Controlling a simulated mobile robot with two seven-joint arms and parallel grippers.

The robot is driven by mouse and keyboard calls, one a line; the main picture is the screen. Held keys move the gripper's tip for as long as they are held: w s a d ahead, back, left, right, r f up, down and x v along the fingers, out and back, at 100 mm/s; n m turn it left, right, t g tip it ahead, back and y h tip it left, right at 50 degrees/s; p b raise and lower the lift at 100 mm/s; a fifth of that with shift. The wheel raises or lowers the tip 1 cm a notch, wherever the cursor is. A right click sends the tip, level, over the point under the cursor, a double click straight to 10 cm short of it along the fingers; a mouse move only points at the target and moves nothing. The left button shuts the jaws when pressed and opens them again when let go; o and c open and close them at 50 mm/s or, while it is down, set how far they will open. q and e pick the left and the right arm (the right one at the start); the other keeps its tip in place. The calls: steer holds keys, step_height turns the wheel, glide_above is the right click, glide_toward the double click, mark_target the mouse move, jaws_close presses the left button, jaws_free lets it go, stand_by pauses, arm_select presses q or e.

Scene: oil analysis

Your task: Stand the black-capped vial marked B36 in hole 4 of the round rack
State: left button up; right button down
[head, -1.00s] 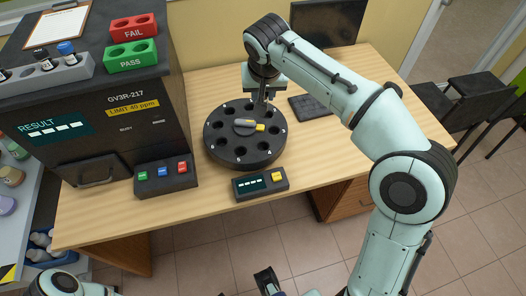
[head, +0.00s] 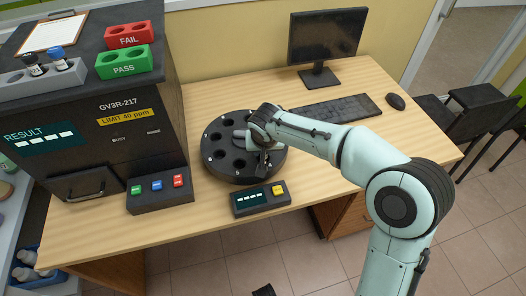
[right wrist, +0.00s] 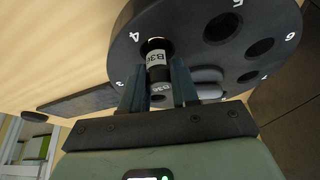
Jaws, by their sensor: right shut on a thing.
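The round black rack (head: 228,172) stands on the desk, with numbered holes around its top. My right gripper (head: 262,172) is low over its near right side. In the right wrist view the right gripper (right wrist: 160,85) is shut on the vial marked B36 (right wrist: 158,62). Only a dark tip of what looks like my left gripper (head: 263,291) shows at the bottom edge.
A small display box (head: 258,203) with a yellow button stands just in front of the rack. A three-button box (head: 160,196) and the black analyser (head: 100,135) are to the left. A keyboard (head: 335,108) and monitor (head: 327,38) are behind.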

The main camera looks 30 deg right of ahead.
steer(key=shift+f, duration=0.4)
steer(key=shift+f, duration=0.15)
steer(key=c, duration=0.8)
jaws_free()
steer(key=shift+c, duration=0.2)
steer(key=shift+r, duration=0.2)
steer(key=p+v, duration=0.2)
steer(key=v, duration=1)
